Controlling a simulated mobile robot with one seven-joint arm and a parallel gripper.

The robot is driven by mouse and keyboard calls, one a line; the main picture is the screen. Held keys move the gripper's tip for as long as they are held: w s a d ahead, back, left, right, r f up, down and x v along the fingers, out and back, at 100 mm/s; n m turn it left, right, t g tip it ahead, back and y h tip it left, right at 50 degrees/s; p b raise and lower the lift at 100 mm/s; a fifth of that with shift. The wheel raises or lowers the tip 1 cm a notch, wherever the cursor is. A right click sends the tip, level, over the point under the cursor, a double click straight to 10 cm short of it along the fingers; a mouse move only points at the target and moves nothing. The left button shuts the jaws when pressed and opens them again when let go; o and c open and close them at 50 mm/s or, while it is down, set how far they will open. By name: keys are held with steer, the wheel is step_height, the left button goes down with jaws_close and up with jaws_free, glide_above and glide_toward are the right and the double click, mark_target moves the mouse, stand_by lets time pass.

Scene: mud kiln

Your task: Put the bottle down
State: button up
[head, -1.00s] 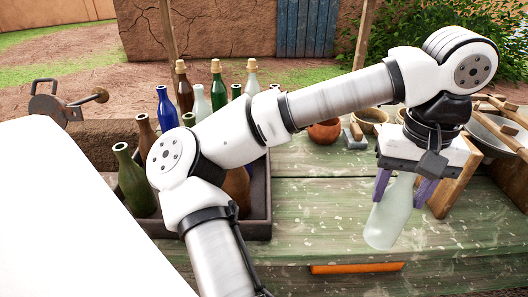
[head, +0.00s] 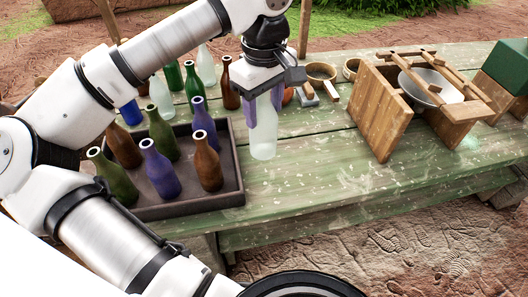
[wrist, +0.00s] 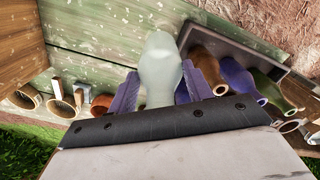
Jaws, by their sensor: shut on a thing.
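A pale, frosted clear bottle (head: 264,135) hangs upright in my gripper (head: 264,112), its purple fingers shut around its upper part. In the head view it is just right of the dark tray (head: 235,192), over the green table (head: 320,175). I cannot tell for sure whether its base touches the tabletop. In the wrist view the bottle (wrist: 160,70) stands out between the two purple fingers, and the tray (wrist: 245,45) lies beside it. The bottle's neck is hidden by my gripper.
The tray holds several bottles, among them a brown one (head: 207,162) and a purple one (head: 159,170). More bottles stand behind it. A wooden stand (head: 380,112) with a metal bowl (head: 430,86) is to the right. The table between tray and stand is clear.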

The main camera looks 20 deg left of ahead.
mark_target(264, 152)
step_height(264, 152, down, 13)
steer(key=shift+p, duration=1.05)
steer(key=shift+f, duration=0.15)
steer(key=o, duration=1.1)
steer(key=shift+o, duration=0.2)
step_height(264, 152, up, 12)
steer(key=shift+r+b, duration=0.15)
steer(key=shift+b, duration=0.9)
